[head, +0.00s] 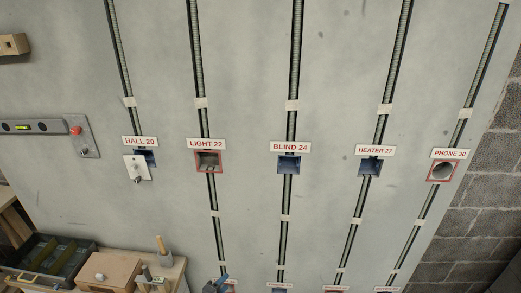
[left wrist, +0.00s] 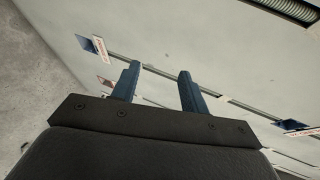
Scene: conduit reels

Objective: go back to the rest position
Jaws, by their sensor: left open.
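My left gripper (head: 216,286) shows only as a small blue tip at the bottom edge of the head view, in front of the lower part of the wall. In the left wrist view its two blue fingers (left wrist: 157,76) stand apart with nothing between them. Behind them are the pale wall, a conduit and labelled boxes, one at the upper left (left wrist: 92,45) and one at the right (left wrist: 296,125). My right gripper is in neither view.
The wall carries boxes labelled HALL 20 (head: 145,157), LIGHT 22 (head: 208,161), BLIND 24 (head: 289,164), HEATER 27 (head: 369,168) and PHONE 30 (head: 441,171). A white plate (head: 136,168) hangs by HALL 20.

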